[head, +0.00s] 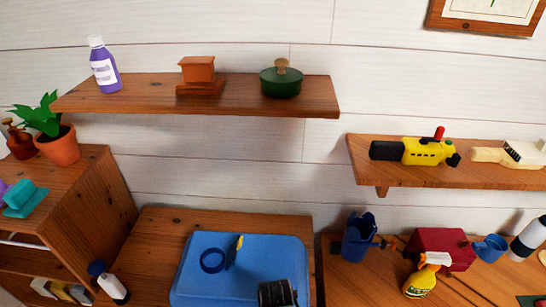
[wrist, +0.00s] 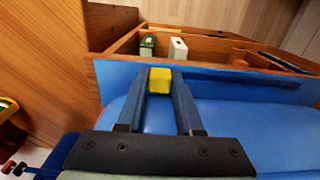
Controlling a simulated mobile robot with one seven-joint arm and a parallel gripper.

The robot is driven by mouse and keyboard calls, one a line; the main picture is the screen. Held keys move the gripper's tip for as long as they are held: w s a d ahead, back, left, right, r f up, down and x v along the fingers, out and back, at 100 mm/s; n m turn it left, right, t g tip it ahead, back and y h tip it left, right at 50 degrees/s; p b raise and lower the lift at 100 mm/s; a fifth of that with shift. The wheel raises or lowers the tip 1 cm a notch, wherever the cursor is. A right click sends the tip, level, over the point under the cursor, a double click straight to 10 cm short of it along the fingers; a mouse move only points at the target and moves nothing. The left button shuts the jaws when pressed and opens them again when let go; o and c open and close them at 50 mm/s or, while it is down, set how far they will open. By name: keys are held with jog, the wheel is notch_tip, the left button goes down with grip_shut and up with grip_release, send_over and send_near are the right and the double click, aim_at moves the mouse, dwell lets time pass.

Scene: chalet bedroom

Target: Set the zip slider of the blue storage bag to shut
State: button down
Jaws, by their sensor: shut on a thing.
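The blue storage bag (head: 200,285) lies on the low wooden cabinet in the head view. Its blue surface also fills much of the wrist view (wrist: 255,125). The yellow zip slider (wrist: 160,79) sits between my fingertips in the wrist view; a small yellow piece (head: 239,242) shows near the bag's upper edge in the head view. My gripper (wrist: 160,82) is shut on the slider, one finger on each side. A dark strip (wrist: 245,77) runs along the bag to the right of the slider. The slider's underside is hidden.
A dark blue ring (head: 212,260) shows over the bag. A white bottle with a dark cap (head: 108,282) stands to its left. A blue container (head: 358,238), a yellow spray bottle (head: 422,277) and a red box (head: 442,249) stand right. A wall shelf (head: 230,103) hangs above.

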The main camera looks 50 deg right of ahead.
jog(key=c, duration=0.6)
grip_release()
jog(key=shift+o, duration=0.2)
jog(key=shift+r, duration=0.1)
notch_tip(320, 180, up, 13)
jog(key=b, duration=0.1)
jog(key=shift+b, duration=0.3)
